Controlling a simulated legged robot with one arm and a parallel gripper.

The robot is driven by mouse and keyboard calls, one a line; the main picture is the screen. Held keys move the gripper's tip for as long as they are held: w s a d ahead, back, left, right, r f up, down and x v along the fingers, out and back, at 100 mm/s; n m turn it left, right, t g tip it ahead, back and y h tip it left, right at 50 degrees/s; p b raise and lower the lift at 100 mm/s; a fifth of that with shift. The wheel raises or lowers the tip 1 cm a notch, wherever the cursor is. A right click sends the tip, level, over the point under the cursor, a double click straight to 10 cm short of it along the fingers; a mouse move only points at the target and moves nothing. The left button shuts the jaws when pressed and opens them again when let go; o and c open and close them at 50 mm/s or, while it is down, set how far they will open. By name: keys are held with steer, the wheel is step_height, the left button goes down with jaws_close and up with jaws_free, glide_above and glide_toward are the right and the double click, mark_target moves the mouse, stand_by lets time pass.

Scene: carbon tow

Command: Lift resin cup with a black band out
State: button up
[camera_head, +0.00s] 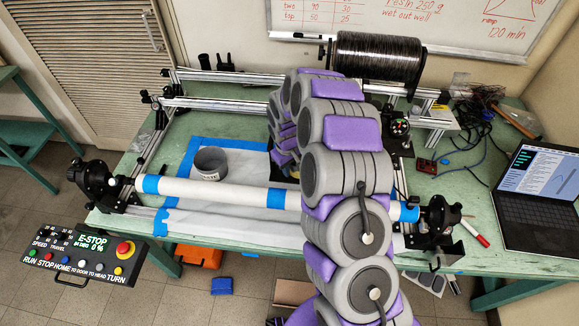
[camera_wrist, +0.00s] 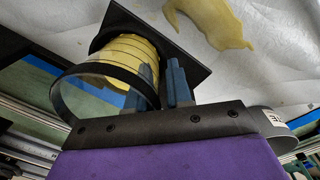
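In the wrist view, a round cup-like thing with yellow ribbed sides (camera_wrist: 130,47) and a black band (camera_wrist: 97,70) around its near rim stands against a black square plate (camera_wrist: 178,55). My gripper (camera_wrist: 160,88) has two blue fingers, visibly apart. One finger overlaps the near right part of the rim and the other is just right of it. I cannot tell whether either touches the cup. In the head view my arm hides most of this spot. A grey cup (camera_head: 210,163) with a pale label stands on the white sheet (camera_head: 245,162), left of my arm.
A white roller (camera_head: 228,192) with blue tape runs along the table front, behind my arm. A black tow spool (camera_head: 378,58) sits on the rear frame (camera_head: 220,104). A laptop (camera_head: 545,195) and cables lie at the right.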

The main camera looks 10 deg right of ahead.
steer(key=shift+r, duration=0.1)
jaws_close()
steer(key=shift+w, duration=0.1)
steer(key=shift+o, duration=1.4)
jaws_free()
steer(key=shift+w+d, duration=0.1)
steer(key=shift+d, duration=0.15)
steer(key=shift+o, duration=0.6)
steer(key=shift+a, duration=0.1)
